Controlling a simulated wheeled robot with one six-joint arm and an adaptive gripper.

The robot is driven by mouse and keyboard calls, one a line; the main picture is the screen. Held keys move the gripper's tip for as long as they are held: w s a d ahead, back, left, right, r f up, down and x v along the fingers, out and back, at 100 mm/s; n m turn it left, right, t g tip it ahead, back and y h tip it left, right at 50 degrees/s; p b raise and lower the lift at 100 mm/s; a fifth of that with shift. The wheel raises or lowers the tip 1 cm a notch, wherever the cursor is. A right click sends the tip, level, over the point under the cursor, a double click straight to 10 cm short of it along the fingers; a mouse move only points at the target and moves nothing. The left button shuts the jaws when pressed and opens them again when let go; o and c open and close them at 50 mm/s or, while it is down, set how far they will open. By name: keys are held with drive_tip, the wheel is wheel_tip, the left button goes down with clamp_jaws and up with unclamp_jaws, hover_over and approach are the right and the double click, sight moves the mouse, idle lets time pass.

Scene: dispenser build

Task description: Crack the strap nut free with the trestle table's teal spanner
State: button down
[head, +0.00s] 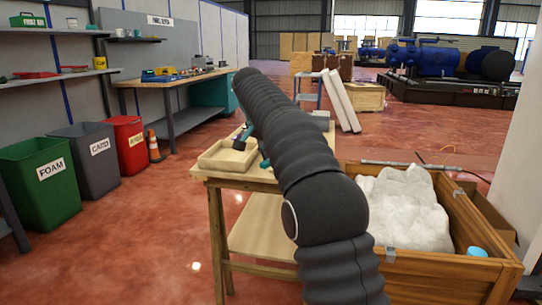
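The trestle table (258,183) stands in the middle, with a shallow wooden tray (215,160) on its top. A small dark and teal item (240,143) lies at the tray, partly behind my arm. Another bit of teal (264,163) shows at the arm's edge; I cannot tell which, if either, is the spanner. A wooden crate (440,265) with white packing inside stands at the right. A grey metal bar (385,164) crosses its far side. I cannot make out the strap nut. My arm covers the middle of the view, and I cannot see my gripper.
Green (42,182), grey (90,160) and red (127,143) bins stand at the left, with an orange cone (153,146) beside them. A workbench (175,82) is behind. A blue cylindrical item (477,252) is at the crate's right. The red floor left of the table is clear.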

drive_tip(key=shift+s+d, duration=0.1)
drive_tip(key=shift+d, duration=0.05)
drive_tip(key=shift+s+d+n+t+y+b, duration=0.35)
drive_tip(key=shift+s+d+n+b, duration=0.3)
drive_tip(key=shift+d+n+b, duration=0.4)
drive_tip(key=shift+n, duration=0.25)
drive_tip(key=shift+s+d+n+y+b, duration=0.25)
drive_tip(key=shift+d+n, duration=0.25)
drive_tip(key=shift+d, duration=0.05)
drive_tip(key=shift+s+d+n+y+b, duration=0.2)
drive_tip(key=shift+s+d+n+b, duration=0.05)
drive_tip(key=shift+d+n, duration=0.25)
drive_tip(key=shift+s+d+n+t+y, duration=0.15)
drive_tip(key=shift+d+n+y, duration=0.1)
drive_tip(key=shift+d+n, duration=0.4)
drive_tip(key=shift+s+d+n+t+y, duration=0.1)
drive_tip(key=shift+d+n+y, duration=0.15)
drive_tip(key=shift+d+n, duration=0.35)
